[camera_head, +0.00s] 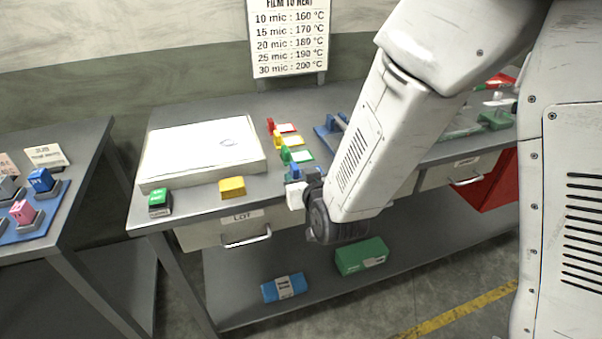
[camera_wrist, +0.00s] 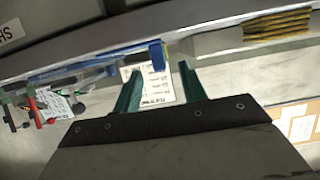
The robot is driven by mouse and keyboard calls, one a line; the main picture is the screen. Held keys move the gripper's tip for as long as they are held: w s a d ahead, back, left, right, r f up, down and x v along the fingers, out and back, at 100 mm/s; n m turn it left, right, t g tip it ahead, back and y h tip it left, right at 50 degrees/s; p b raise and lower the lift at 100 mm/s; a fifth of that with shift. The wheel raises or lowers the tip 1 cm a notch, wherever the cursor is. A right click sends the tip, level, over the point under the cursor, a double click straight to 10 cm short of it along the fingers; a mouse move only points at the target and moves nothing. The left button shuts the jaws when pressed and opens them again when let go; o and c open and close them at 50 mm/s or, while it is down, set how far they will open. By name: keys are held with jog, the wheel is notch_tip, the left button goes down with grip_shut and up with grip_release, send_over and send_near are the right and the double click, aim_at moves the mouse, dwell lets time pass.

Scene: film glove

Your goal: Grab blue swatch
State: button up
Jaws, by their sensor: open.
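The blue swatch (camera_head: 294,173) stands at the near end of a row of coloured swatches on the table in the head view, close to my wrist. In the wrist view, my gripper (camera_wrist: 159,67) is open, with two green fingers apart. A white card with print (camera_wrist: 152,88) shows between the fingers, and an upright blue piece (camera_wrist: 157,54) stands just beyond the fingertips. I cannot tell whether the fingers touch the card. In the head view my gripper's fingers are not clearly visible past the dark wrist.
Red (camera_head: 284,127), yellow (camera_head: 291,140) and green (camera_head: 298,155) swatches stand behind the blue one. A white board (camera_head: 200,150), a yellow block (camera_head: 232,187) and a green-topped item (camera_head: 159,199) lie to the left. A blue fixture (camera_head: 328,137) is behind my arm.

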aim_at(292, 166)
jog(key=shift+w+a+f, duration=0.3)
jog(key=shift+w+a, duration=0.05)
jog(key=shift+w, duration=0.1)
jog(key=x, duration=0.7)
jog(key=shift+w+d+r, duration=0.15)
jog(key=shift+d+r, duration=0.15)
jog(key=shift+r, duration=0.05)
grip_shut()
